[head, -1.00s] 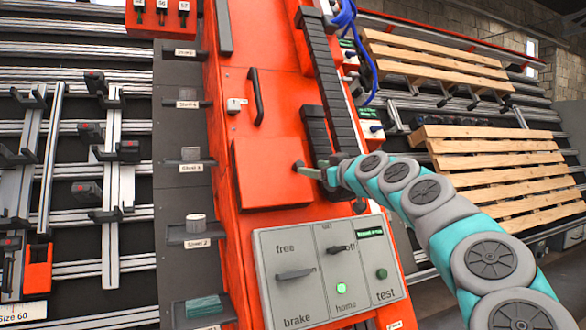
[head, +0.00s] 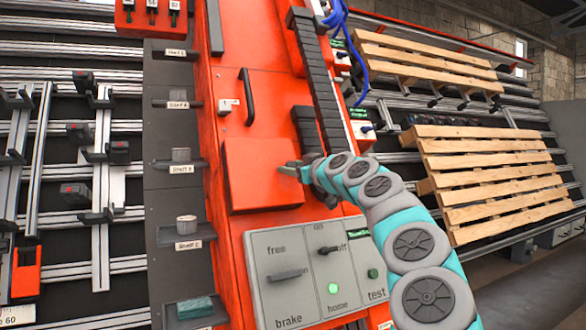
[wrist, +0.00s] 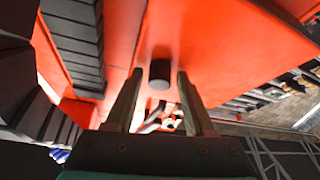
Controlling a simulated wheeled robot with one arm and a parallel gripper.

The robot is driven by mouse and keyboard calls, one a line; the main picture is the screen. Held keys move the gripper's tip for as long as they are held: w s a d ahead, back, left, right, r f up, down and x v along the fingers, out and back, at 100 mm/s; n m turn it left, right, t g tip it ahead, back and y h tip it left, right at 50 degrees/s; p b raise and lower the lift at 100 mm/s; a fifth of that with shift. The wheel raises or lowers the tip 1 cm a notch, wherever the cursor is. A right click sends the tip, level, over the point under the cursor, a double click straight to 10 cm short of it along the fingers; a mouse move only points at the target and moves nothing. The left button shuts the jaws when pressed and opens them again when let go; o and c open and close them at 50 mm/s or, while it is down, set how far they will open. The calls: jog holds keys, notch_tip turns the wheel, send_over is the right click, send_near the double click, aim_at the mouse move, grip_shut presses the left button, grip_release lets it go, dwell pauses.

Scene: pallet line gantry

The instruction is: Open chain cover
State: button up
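The chain cover appears to be the raised red square panel (head: 250,176) on the front of the red column, lying flat against it in the head view. My gripper (head: 290,169) is at the panel's right side, its fingers pointing left at it. In the wrist view a short black knob (wrist: 159,74) stands out from the red surface (wrist: 205,45). My gripper (wrist: 160,84) is open there, with one finger on each side of the knob and gaps between. My gripper hides the knob in the head view.
A grey control panel (head: 300,252) with switches sits just below the red panel. A black handle (head: 248,97) is above it, and a black chain track (head: 328,92) runs up the column's right side. Small shelves (head: 172,246) line the left; wooden pallets (head: 490,170) hang at right.

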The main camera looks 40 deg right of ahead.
grip_shut()
dwell(1.1)
